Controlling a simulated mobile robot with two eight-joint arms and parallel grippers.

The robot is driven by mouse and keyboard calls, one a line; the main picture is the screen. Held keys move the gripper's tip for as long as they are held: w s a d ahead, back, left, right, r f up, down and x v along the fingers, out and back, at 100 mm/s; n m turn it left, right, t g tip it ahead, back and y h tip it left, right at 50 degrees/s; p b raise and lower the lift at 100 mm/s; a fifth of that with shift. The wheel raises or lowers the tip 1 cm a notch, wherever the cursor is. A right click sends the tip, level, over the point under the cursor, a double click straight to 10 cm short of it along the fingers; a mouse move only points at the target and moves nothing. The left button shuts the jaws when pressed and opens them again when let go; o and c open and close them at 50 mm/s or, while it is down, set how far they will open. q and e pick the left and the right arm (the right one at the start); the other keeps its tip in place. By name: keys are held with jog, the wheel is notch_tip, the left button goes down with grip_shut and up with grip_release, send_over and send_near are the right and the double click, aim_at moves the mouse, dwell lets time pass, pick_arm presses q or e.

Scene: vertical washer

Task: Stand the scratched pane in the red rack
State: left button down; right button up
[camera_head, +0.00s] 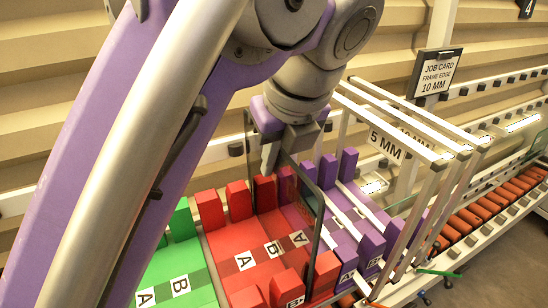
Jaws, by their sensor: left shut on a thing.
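My left gripper (275,152) comes down from the top, shut on the upper edge of a clear pane with a dark rim (319,225). The pane is upright, and its rim runs down in front of the right side of the red rack (232,247). I cannot tell whether its lower edge touches the rack or hangs above it. No scratch can be made out on the glass. The red rack has upright blocks at back and front and tags lettered A and B. My right gripper is not in view.
A green rack (190,258) stands left of the red one, and purple blocks (371,240) stand to its right. White slanted rails with a 5 MM sign (386,140) rise close on the right. A job card (437,74) reads "FRAME EDGE 10 MM". Orange blocks (488,207) line a conveyor farther right.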

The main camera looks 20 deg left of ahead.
aim_at(282, 149)
pick_arm(q)
jog(key=shift+f, duration=0.25)
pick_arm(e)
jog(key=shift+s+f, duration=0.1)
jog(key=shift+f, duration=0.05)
pick_arm(q)
jog(key=c, duration=0.9)
grip_release()
jog(key=p+v, duration=0.2)
jog(key=v, duration=0.4)
jog(key=shift+r, duration=0.2)
jog(key=p+v, duration=0.2)
jog(key=v, duration=0.2)
jog(key=shift+d+r+p, duration=0.1)
jog(key=shift+r+p, duration=0.05)
jog(key=shift+p, duration=0.15)
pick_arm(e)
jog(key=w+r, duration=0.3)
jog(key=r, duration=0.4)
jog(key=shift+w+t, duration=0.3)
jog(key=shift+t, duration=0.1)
pick_arm(q)
jog(key=shift+s, duration=0.25)
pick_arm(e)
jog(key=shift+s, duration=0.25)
pick_arm(q)
jog(key=shift+w, duration=0.15)
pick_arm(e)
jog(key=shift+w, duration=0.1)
